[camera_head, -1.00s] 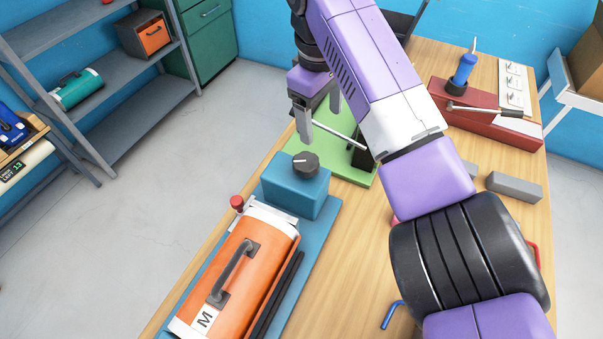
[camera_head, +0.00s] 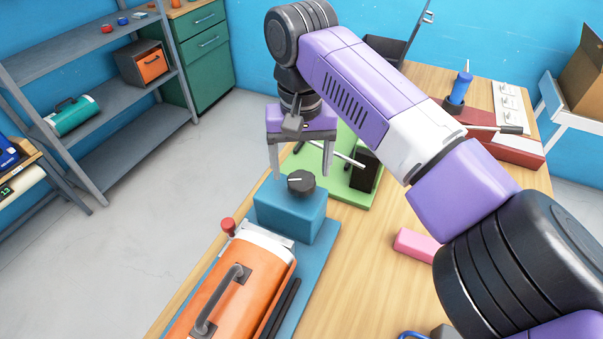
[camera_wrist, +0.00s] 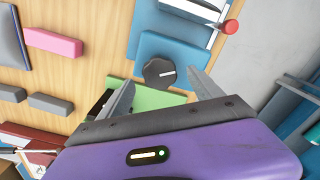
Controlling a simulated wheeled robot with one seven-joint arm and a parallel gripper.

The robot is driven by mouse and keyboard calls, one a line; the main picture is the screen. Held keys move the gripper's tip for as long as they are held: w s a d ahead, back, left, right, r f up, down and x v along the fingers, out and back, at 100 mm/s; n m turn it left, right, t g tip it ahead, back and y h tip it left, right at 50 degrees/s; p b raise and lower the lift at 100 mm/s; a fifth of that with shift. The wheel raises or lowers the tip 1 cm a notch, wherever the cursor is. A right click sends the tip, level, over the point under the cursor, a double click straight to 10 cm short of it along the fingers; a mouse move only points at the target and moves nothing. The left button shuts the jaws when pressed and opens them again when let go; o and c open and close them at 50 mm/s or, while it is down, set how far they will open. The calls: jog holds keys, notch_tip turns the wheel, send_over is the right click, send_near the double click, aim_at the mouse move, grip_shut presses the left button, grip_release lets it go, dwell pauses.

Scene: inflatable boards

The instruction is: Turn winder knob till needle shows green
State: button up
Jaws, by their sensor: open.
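The winder knob (camera_head: 301,182) is dark grey with a pale pointer line, on top of a blue block (camera_head: 292,212). It also shows in the wrist view (camera_wrist: 159,73), close to the gap between the fingertips. My gripper (camera_head: 301,174) is open, pointing down, with one finger on each side of the knob in the head view. Its fingers also show in the wrist view (camera_wrist: 161,88). I cannot tell whether they touch the knob. An orange cylinder (camera_head: 225,300) with a handle lies on the blue base in front of the block. No needle or green zone is readable.
A green plate (camera_head: 352,195) with a black block and rod lies behind the knob. A pink block (camera_head: 414,245) is to the right, and a red box (camera_head: 500,145) stands further back. A red knob (camera_head: 228,226) stands beside the cylinder. Shelves (camera_head: 130,150) stand at left.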

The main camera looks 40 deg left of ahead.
aim_at(302, 179)
jog(key=shift+f, duration=1.55)
jog(key=shift+c, duration=0.2)
jog(key=c, duration=1.3)
jog(key=shift+r+p, duration=0.1)
jog(key=shift+p, duration=0.35)
